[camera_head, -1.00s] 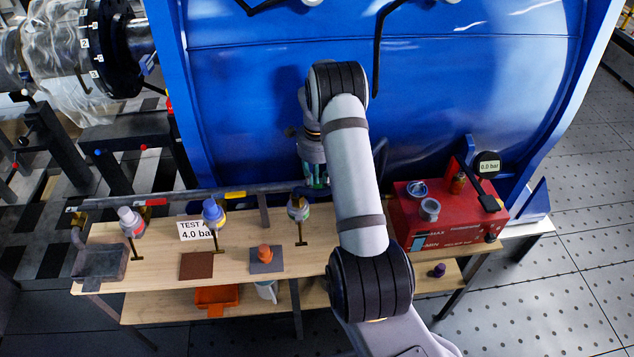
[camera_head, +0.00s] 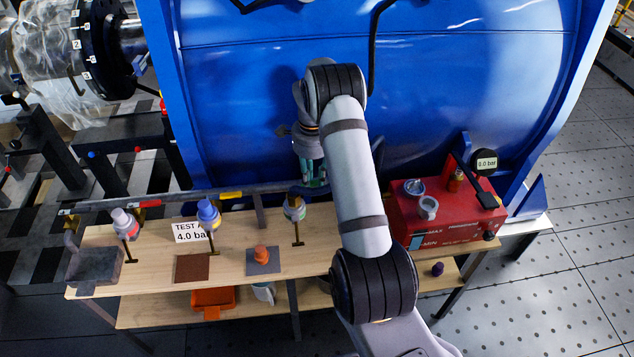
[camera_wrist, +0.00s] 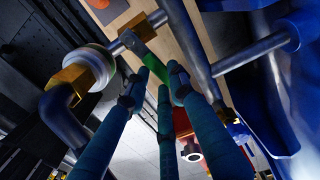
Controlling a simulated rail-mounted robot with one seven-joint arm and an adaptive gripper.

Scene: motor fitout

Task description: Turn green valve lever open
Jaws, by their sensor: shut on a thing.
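In the wrist view, the green valve lever (camera_wrist: 152,63) runs from a grey metal pivot end down between my teal fingers. My gripper (camera_wrist: 160,88) is shut on the lever, with fingers on both sides of it. The lever's far end is partly hidden by the fingers. Brass fittings and a pale ring (camera_wrist: 92,62) sit on the pipe beside it. In the head view my gripper (camera_head: 312,173) is at the blue tank's lower front, above the bench's back edge. My arm partly covers it, and the lever cannot be made out there.
The blue tank (camera_head: 230,110) stands close behind my gripper. A pipe (camera_head: 160,200) runs along the back of the wooden bench (camera_head: 130,275). Several fittings stand on the bench. A red pump box (camera_head: 440,225) with a gauge (camera_head: 485,160) is to the right.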

